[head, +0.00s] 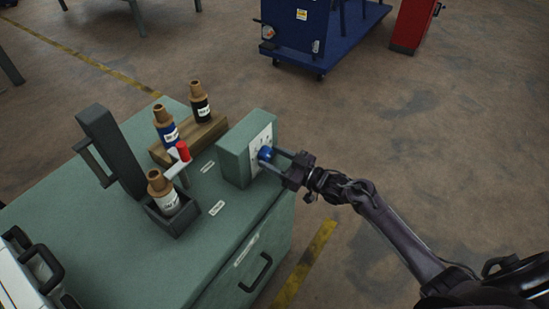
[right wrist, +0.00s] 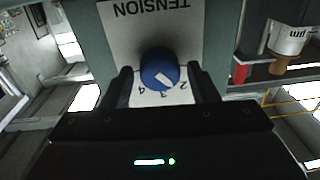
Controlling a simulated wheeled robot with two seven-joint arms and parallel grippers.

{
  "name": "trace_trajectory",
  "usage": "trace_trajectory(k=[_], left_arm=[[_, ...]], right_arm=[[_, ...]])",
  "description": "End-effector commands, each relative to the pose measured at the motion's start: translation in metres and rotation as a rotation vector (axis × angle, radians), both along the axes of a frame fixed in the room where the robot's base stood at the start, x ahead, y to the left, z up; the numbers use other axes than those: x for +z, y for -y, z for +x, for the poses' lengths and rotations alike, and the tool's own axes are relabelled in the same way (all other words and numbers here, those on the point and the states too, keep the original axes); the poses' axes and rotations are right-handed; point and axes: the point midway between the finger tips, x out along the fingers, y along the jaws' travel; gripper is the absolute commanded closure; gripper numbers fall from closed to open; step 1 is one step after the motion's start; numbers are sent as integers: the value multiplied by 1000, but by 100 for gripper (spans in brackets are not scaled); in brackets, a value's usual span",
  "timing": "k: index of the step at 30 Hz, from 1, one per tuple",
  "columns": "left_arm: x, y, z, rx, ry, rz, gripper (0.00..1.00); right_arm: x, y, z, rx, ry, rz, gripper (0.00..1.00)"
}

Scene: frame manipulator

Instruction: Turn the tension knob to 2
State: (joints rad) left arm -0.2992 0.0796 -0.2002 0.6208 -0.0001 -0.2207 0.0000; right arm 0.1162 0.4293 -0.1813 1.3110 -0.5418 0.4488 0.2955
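The blue tension knob (head: 265,154) sits on the white faceplate of a green box (head: 236,156) on the green cabinet. In the right wrist view the knob (right wrist: 160,68) shows upside down below the word TENSION, with 2, 3 and 4 visible around its edge. Its white mark lies on the side toward 3 and 2; I cannot tell the exact setting. My right gripper (head: 279,162) reaches in from the right. Its fingers stand on both sides of the knob, with a narrow gap visible on each side in the wrist view. My left gripper is not in view.
The green cabinet top (head: 120,245) also holds a dark upright lever block (head: 110,150), a red-tipped handle (head: 183,152), a wooden block (head: 190,137) with two labelled bobbins, and another bobbin (head: 170,198) in a dark holder. Floor to the right is open.

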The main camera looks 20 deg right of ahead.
Motion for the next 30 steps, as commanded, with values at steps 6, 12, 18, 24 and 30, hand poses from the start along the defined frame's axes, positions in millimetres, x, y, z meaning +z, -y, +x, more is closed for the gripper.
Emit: trace_trajectory(k=[6, 12, 18, 24, 30], left_arm=[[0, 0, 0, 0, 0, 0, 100], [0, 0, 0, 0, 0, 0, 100], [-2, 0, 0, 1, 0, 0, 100], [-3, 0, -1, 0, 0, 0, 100], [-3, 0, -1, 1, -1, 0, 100]], right_arm=[[0, 0, 0, 0, 1, -1, 38], [-1, 5, -4, -2, 0, -2, 38], [-3, 26, -29, -2, -2, -3, 38], [-4, 44, -52, -1, -1, -2, 38], [-3, 51, -60, 0, 0, -1, 38]])
